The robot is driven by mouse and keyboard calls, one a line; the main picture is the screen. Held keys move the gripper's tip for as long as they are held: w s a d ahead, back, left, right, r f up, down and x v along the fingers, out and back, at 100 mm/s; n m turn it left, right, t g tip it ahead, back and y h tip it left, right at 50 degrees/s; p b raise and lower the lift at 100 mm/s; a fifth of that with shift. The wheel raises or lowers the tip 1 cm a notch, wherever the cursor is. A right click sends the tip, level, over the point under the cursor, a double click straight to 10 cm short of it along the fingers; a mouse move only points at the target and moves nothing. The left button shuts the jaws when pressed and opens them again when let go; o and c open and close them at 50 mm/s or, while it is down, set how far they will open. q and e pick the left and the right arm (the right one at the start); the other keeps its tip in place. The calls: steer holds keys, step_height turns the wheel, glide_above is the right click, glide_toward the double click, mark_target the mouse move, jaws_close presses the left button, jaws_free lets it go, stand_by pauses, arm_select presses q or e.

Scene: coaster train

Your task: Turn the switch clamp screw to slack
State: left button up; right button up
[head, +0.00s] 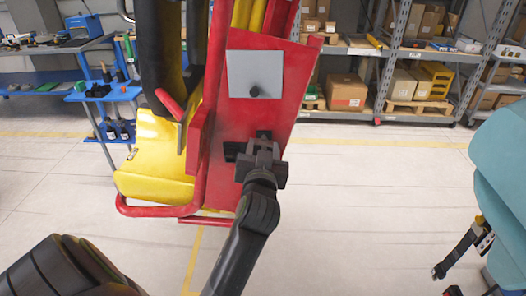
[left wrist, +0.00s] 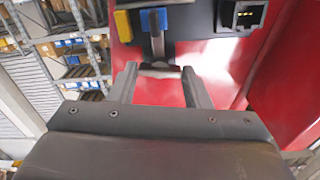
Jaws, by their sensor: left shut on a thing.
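A red car panel (head: 240,110) with yellow parts stands upright in the head view. My left gripper (head: 258,150) reaches up to dark fittings on its lower face. In the left wrist view the two fingers (left wrist: 160,80) are spread, with a grey bar between their tips. I take this bar to be the switch clamp screw (left wrist: 159,69); a grey shaft runs from it up to a blue block (left wrist: 153,20). The gripper is shut on it. A dark part like a gripper (head: 462,254) shows at the lower right, maybe my right one; its jaw state is unclear.
A grey plate (head: 254,75) with a black knob sits higher on the panel. A yellow block (left wrist: 123,26) and a black socket (left wrist: 243,15) flank the clamp. Teal padding (head: 505,170) is at the right edge. Shelves (head: 390,80) stand behind; the floor between is clear.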

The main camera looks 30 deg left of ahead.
arm_select(q)
steer(key=shift+n, duration=0.3)
steer(key=o, duration=1)
